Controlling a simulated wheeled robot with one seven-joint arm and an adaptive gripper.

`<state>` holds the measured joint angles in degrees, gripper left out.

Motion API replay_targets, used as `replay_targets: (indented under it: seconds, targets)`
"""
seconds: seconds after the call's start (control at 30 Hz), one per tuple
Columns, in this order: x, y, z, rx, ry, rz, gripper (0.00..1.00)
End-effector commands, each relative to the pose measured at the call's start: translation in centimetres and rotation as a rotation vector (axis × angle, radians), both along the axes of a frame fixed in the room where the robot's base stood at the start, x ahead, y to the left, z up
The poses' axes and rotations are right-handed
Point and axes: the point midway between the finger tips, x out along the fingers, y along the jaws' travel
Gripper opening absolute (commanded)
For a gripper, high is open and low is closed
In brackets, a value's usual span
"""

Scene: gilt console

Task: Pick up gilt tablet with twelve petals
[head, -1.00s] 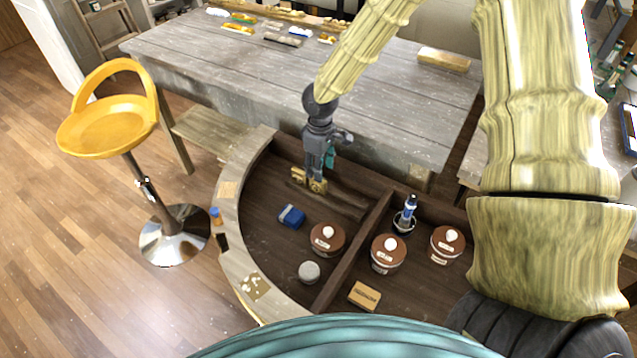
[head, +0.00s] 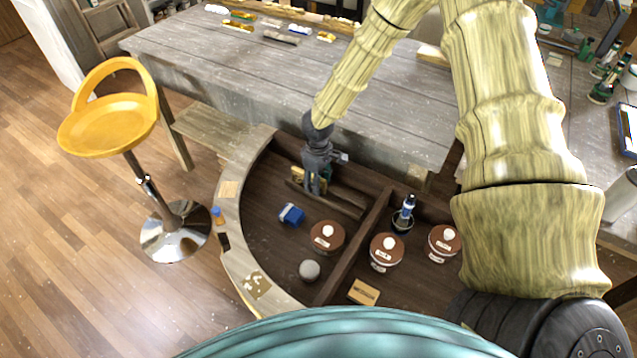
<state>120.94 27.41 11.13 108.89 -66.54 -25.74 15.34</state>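A small gilt tablet (head: 299,174) is at the back of the dark curved tray, by a low dark ledge (head: 340,203). Its petals are too small to count. My gripper (head: 315,188) points down right at the tablet, its fingers overlapping the tablet's face in the head view. The fingers hide part of it. I cannot tell whether they touch or grip it.
The dark tray (head: 265,240) also holds a blue box (head: 291,214), a grey ball (head: 309,270), several brown-lidded tubs (head: 327,237), a blue-topped bottle (head: 407,208) and a tan block (head: 363,291). A divider (head: 350,258) splits it. A grey table (head: 250,70) stands behind.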

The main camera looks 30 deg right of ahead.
Motion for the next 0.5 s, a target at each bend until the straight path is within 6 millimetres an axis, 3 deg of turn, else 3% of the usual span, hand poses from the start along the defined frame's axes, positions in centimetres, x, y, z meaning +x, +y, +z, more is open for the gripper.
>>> replay_targets:
  seconds: [0.27, 0.5]
  targets:
    - [0.02, 0.01, -0.21, 0.001, -0.001, 0.0, 0.46]
    - [0.02, 0.02, -0.19, 0.001, -0.001, 0.0, 0.05]
